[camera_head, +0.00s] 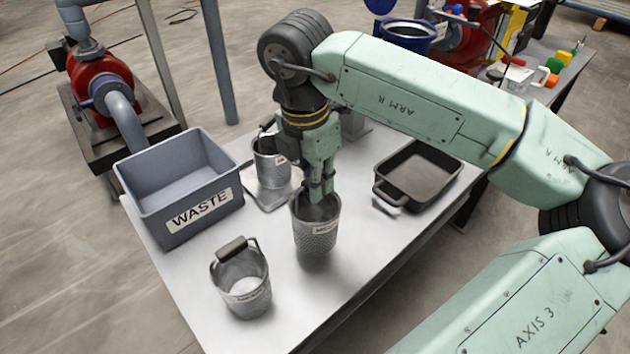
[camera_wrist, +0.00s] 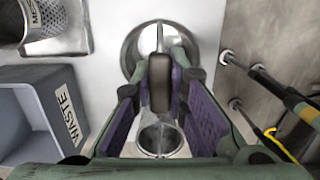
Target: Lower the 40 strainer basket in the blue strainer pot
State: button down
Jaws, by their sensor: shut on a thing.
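My gripper (camera_head: 322,190) is shut on the dark handle grip (camera_wrist: 160,82) of a perforated metal strainer basket (camera_head: 316,238). The basket hangs upright under the fingers over the table; I cannot tell whether its base touches the top. Its label is too small to read surely. In the wrist view, the purple finger pads sit on both sides of the grip, with the basket's round rim behind. The blue strainer pot (camera_head: 405,38) seems to be the open blue-rimmed vessel at the back right, partly behind my arm.
A second basket (camera_head: 271,168) stands on a small metal tray, a third (camera_head: 245,285) at the table's front left. A grey WASTE bin (camera_head: 175,212) is at left, a black pan (camera_head: 440,160) at right. A further bench (camera_head: 560,92) holds coloured items. My arm crosses the upper right.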

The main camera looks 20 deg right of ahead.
jog(key=shift+r, duration=0.15)
notch_tip(320, 180, up, 4)
jog(key=p, duration=0.4)
jog(key=shift+p, duration=0.4)
jog(key=shift+r+b, duration=0.15)
jog(key=shift+b, duration=0.15)
